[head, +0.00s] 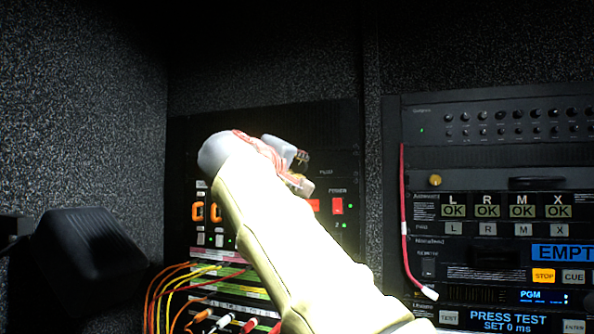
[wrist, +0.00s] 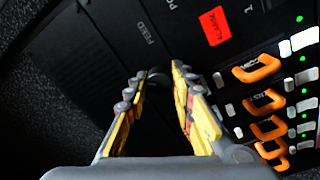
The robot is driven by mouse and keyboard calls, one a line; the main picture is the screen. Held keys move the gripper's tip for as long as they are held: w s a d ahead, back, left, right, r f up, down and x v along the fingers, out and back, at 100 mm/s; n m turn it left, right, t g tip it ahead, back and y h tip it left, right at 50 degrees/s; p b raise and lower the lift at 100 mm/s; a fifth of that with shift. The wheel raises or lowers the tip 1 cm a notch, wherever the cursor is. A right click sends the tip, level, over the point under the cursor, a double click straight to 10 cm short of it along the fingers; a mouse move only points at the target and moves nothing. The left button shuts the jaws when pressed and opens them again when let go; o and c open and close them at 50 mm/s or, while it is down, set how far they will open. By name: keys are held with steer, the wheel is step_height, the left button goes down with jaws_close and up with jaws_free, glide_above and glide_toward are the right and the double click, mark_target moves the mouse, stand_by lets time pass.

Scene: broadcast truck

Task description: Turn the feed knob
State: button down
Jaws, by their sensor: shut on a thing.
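The feed knob (wrist: 157,78) is a dark round shape on the black panel, between my fingertips in the wrist view and partly hidden by them. The FEED label (wrist: 147,33) is just beyond it. My gripper (wrist: 153,84) has yellow-padded fingers, one on each side of the knob, and is shut on it. In the head view my gripper (head: 300,172) is at the upper part of the rack panel, and my arm hides the knob there.
A red alarm block (wrist: 214,26) and several orange handles (wrist: 257,69) are near the fingers. Coloured cables (head: 165,290) hang at lower left. A red cable (head: 404,220) hangs on the right rack.

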steer(key=shift+w+f, duration=0.15)
steer(key=shift+f, duration=0.1)
steer(key=c, duration=1.5)
jaws_free()
steer(key=shift+r, duration=0.1)
steer(key=shift+s, duration=0.25)
steer(key=v, duration=1.1)
steer(key=shift+s, duration=0.4)
steer(key=shift+a, duration=0.25)
